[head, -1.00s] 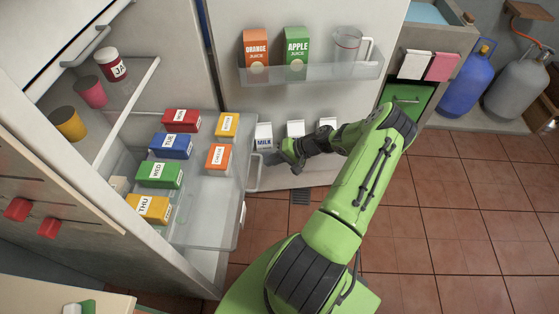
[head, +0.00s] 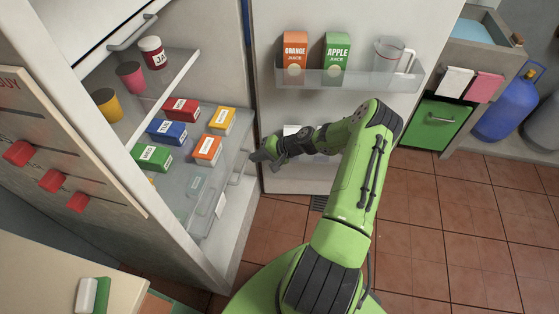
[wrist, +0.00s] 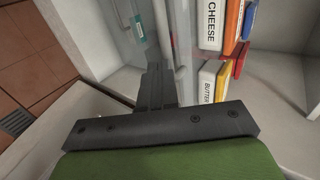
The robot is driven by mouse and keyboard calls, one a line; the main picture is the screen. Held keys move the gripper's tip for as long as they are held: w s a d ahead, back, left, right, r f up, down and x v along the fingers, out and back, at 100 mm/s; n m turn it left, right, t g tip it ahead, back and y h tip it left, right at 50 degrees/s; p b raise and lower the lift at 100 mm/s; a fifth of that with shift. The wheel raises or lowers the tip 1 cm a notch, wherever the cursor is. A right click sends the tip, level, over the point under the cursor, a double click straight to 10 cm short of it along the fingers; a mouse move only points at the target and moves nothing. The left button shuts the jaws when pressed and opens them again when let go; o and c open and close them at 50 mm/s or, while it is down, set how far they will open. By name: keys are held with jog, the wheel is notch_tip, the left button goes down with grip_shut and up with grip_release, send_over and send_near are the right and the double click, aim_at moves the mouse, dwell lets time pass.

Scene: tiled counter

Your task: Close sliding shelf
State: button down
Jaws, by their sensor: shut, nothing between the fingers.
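The sliding shelf (head: 205,188) is a clear tray in the open fridge, below a fixed upper shelf. It holds red, blue, green, orange and yellow boxes. Its front edge lies close to the fridge opening. My gripper (head: 258,156) is at the right part of that front edge, fingers pointing toward the fridge. In the wrist view my gripper (wrist: 157,84) is shut with nothing in it, and its tips are at the clear shelf front. I cannot tell whether they touch. The cheese box (wrist: 210,22) and butter box (wrist: 209,82) stand just beyond.
The open fridge door (head: 345,110) behind my arm has a rack with orange juice (head: 295,58), apple juice (head: 336,58) and a clear jug (head: 388,62). Tiled floor at right is clear.

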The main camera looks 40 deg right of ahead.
jog(key=w+a+b, duration=0.1)
jog(key=w+a, duration=0.2)
jog(key=w, duration=0.1)
jog(key=w+a+b, duration=0.1)
jog(key=w+a, duration=0.3)
jog(key=w, duration=0.1)
jog(key=w+a+b, duration=0.1)
jog(key=w+a, duration=0.2)
jog(key=w, duration=0.2)
jog(key=shift+a+f+b, duration=0.1)
jog(key=shift+a+b, duration=0.3)
jog(key=shift+w+a, duration=0.3)
jog(key=shift+w, duration=0.15)
jog(key=shift+w+a, duration=0.1)
jog(key=shift+a, duration=0.05)
jog(key=shift+r, duration=0.25)
